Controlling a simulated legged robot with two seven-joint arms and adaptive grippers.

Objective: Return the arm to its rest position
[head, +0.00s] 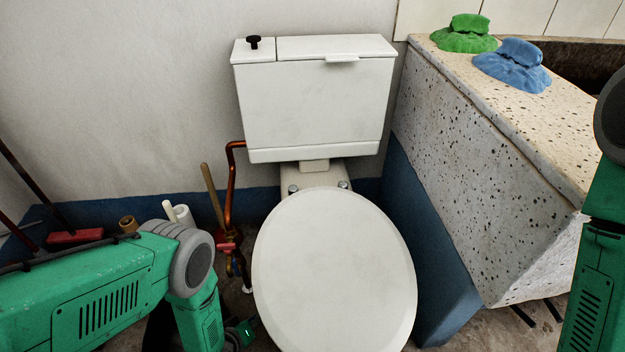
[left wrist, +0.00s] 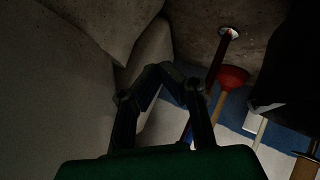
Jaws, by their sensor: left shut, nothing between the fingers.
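My left gripper (left wrist: 159,73) is in the left wrist view with its dark fingers drawn together at the tips and nothing between them. In the head view my left arm (head: 110,290) comes in from the lower left, bends at a grey joint and points down beside the toilet (head: 335,270). Its fingers cannot be made out there. My right arm (head: 595,250) shows at the right edge of the head view; its gripper is out of view.
The toilet lid is down, below a white cistern (head: 318,95). A copper pipe (head: 230,190) and a wooden stick (head: 212,195) stand left of it. The speckled stone trough (head: 480,150) at right bears a green cloth (head: 465,35) and a blue cloth (head: 512,66). A red plunger (left wrist: 233,77) is near my fingers.

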